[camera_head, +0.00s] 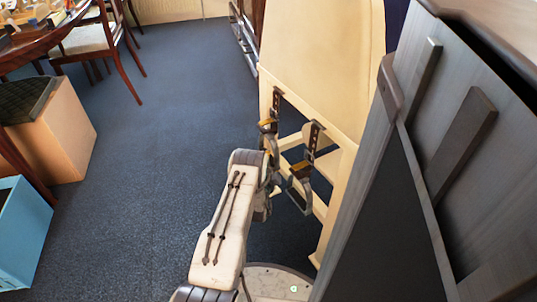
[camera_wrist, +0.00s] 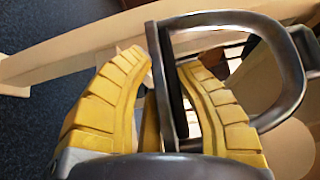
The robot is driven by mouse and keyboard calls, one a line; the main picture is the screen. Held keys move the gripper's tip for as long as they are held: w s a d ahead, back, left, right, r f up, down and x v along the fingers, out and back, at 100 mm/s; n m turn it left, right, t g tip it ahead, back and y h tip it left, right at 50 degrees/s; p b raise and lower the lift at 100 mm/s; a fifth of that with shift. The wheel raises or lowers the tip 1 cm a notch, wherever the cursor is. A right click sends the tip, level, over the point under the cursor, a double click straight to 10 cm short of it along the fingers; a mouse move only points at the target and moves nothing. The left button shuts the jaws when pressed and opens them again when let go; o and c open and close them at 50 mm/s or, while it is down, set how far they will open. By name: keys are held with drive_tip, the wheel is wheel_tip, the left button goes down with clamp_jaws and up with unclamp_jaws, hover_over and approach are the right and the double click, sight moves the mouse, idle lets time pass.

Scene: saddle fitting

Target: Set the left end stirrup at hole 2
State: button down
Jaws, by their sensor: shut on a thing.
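The left strap (camera_head: 277,101), dark with a row of holes, hangs on the cream stand. The left stirrup (camera_head: 271,143) is low on it, partly hidden by my arm. In the wrist view the stirrup (camera_wrist: 291,70) is a dark metal loop with a straight bar. My gripper (camera_wrist: 165,65) has its yellow ridged fingers on both sides of that bar, shut on it. Which hole the stirrup is at cannot be told. The right stirrup (camera_head: 304,190) hangs with a tan piece on the right strap (camera_head: 313,137).
The cream stand (camera_head: 308,65) has open rails below its panel. A grey wooden panel (camera_head: 395,190) stands close on the right. A cardboard box (camera_head: 62,135), a blue box (camera_head: 22,235) and a chair (camera_head: 92,40) are at left. The blue carpet between is clear.

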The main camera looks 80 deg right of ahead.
drive_tip(key=shift+d+r, duration=0.15)
drive_tip(key=shift+r, duration=0.3)
drive_tip(key=c, duration=1.3)
unclamp_jaws()
drive_tip(key=shift+c, duration=0.2)
drive_tip(key=o, duration=0.5)
drive_tip(key=shift+f, duration=0.15)
drive_tip(key=a, duration=1.2)
drive_tip(key=shift+w, duration=0.1)
drive_tip(key=shift+w, duration=0.1)
